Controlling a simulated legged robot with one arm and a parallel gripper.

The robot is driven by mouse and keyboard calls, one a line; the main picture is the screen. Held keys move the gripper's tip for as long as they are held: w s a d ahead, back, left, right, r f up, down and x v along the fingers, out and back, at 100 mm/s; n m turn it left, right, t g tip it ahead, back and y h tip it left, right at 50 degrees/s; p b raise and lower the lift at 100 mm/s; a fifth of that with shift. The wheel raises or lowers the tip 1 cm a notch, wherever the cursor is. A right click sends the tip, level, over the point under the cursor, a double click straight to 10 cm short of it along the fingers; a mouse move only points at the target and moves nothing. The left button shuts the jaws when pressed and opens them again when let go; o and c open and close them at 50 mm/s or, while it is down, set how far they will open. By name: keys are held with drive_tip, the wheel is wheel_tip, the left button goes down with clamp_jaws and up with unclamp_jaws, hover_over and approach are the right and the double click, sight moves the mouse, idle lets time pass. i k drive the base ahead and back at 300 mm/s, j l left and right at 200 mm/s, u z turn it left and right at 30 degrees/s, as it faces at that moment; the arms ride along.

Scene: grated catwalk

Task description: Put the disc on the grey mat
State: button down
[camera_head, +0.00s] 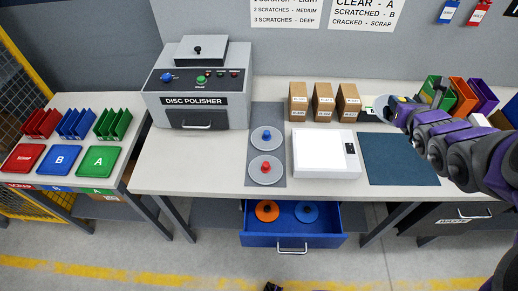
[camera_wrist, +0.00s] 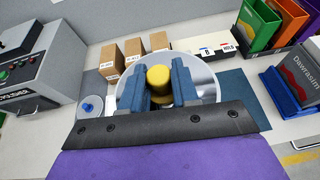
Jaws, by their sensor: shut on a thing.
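A shiny silver disc (camera_wrist: 208,88) with a yellow knob (camera_wrist: 159,76) is in my gripper (camera_wrist: 161,88). The two blue fingers are shut on the knob from both sides. In the head view my gripper (camera_head: 396,108) is at the right, behind the dark blue mat, and the disc (camera_head: 380,103) shows only partly. The grey mat (camera_head: 268,113) is a narrow strip left of centre on the worktable. A blue-knobbed disc (camera_head: 265,147) and a red-knobbed disc (camera_head: 265,179) lie on it; its back part is bare.
A white box-shaped device (camera_head: 318,160) and small cardboard boxes (camera_head: 323,103) stand between my gripper and the grey mat. A disc polisher (camera_head: 198,85) stands left of the mat. Coloured bins (camera_head: 463,97) stand at right.

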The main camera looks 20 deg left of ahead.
sight(267, 112)
drive_tip(key=k+j+u, duration=0.1)
drive_tip(key=j, duration=0.7)
drive_tip(key=j+u, duration=0.15)
drive_tip(key=j, duration=0.65)
drive_tip(key=i+j+u, duration=0.1)
drive_tip(key=i+j, duration=0.45)
drive_tip(key=i+l, duration=0.05)
drive_tip(key=i, duration=0.05)
